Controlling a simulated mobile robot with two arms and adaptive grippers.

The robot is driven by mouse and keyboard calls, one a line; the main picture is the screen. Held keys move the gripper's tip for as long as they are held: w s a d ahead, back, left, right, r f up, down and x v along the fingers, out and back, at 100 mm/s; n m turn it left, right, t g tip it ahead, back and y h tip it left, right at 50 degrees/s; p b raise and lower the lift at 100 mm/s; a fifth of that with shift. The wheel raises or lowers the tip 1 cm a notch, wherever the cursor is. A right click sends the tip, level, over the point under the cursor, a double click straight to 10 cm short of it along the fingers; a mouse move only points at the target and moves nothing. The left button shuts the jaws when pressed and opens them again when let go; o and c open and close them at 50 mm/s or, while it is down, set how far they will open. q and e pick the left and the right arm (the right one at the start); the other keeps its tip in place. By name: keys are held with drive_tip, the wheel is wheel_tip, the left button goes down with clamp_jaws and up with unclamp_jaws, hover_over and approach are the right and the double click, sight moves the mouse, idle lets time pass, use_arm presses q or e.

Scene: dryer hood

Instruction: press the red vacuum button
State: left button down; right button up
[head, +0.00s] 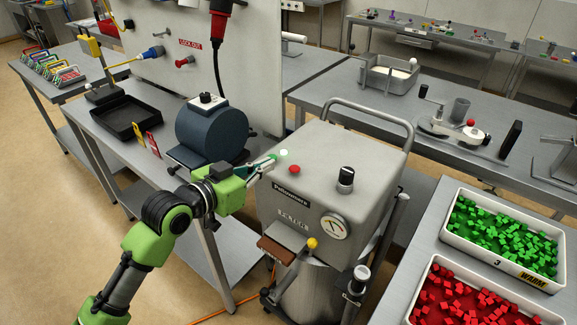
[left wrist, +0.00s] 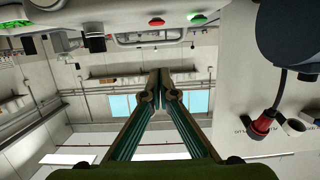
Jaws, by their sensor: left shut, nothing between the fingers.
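The red button (head: 294,169) is a small round cap on the sloping grey top of the machine (head: 330,150). A whitish button with a green edge (head: 283,153) sits just behind it. My left gripper (head: 274,158) is shut and empty, its fingertips beside the whitish button and a little left of the red one. I cannot tell whether the tips touch the machine. In the left wrist view, the closed left gripper (left wrist: 160,72) points towards the red button (left wrist: 157,21), which shows at the top beside the green button (left wrist: 199,19). My right gripper is not in view.
A black knob (head: 346,176), a gauge (head: 334,227) and a carrying rail (head: 365,108) are on the machine. A dark blue motor (head: 212,130) stands left, near my arm. Trays of green cubes (head: 448,233) and red cubes (head: 416,312) stand right.

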use_arm(q)
drive_tip(key=p, duration=0.2)
hover_over(289, 178)
wheel_tip(289, 178, down, 2)
drive_tip(key=shift+w+f, duration=0.1)
drive_tip(key=shift+w, duration=0.05)
wheel_tip(289, 178, down, 3)
drive_tip(key=shift+r+p, duration=0.1)
drive_tip(key=shift+p, duration=0.4)
drive_tip(key=shift+a+f, duration=0.1)
drive_tip(key=shift+f, duration=0.6)
